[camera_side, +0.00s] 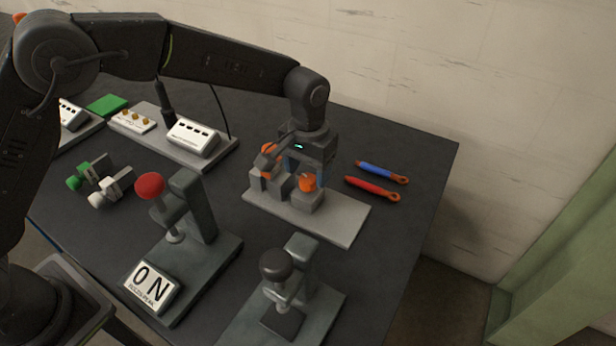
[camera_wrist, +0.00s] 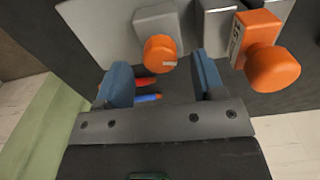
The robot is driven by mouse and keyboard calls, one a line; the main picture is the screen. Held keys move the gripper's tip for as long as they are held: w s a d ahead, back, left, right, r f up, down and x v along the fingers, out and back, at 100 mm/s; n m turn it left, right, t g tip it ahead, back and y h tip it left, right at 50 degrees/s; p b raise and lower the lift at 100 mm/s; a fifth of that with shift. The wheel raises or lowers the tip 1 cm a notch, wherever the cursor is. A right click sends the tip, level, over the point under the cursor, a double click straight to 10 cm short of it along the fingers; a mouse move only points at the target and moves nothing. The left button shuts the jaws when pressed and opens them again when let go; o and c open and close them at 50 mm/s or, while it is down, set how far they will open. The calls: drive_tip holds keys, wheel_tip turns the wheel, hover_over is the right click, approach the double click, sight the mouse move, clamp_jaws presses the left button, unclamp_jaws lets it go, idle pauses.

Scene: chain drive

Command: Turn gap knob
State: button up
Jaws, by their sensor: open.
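An orange round knob (camera_side: 308,183) with a pale mark sits on a grey block on a light grey base plate (camera_side: 340,222). In the wrist view the knob (camera_wrist: 160,52) shows between my two blue fingers, slightly beyond their tips. My gripper (camera_side: 306,172) is open above it, pointing down, with a finger on either side and visible space around the knob. A second orange knob (camera_wrist: 272,68), on an orange block with partly readable lettering, lies to the right in the wrist view. I cannot read any label naming the gap knob.
Blue (camera_side: 382,172) and red (camera_side: 372,189) hand tools lie right of the plate. A red-knobbed press (camera_side: 190,215) and a dark-knobbed press (camera_side: 290,290) stand in front. A white-topped device (camera_side: 193,137) stands behind left.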

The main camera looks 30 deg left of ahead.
drive_tip(key=shift+f, duration=1.3)
drive_tip(key=shift+c, duration=0.3)
drive_tip(key=c, duration=0.9)
drive_tip(key=shift+n, duration=0.3)
